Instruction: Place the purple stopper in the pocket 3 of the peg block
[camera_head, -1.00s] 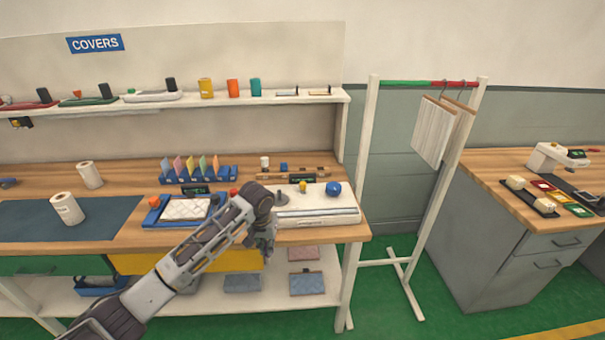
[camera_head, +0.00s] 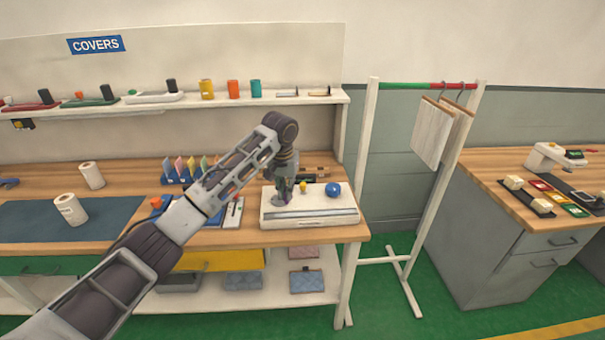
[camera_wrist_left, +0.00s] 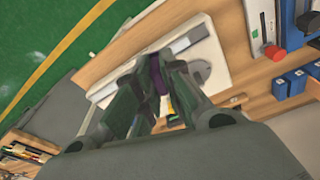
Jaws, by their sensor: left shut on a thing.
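My left gripper (camera_head: 283,193) is over the left part of a white flat-topped unit (camera_head: 335,209) on the bench. In the left wrist view my left gripper (camera_wrist_left: 157,76) is shut on the purple stopper (camera_wrist_left: 157,70), most of which the fingers hide. I cannot tell whether the stopper touches the unit. A yellow knob (camera_head: 303,187) and a blue ball-shaped knob (camera_head: 333,189) stand on the unit to the right of the gripper. I cannot clearly identify the peg block or its numbered pockets; a wooden strip behind the unit is partly hidden. My right gripper is not in view.
A blue rack (camera_head: 172,178) with coloured cards stands at the back of the bench, partly behind my arm. A shelf (camera_head: 150,102) runs above. A hanging rack (camera_head: 365,150) stands beyond the bench's right end.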

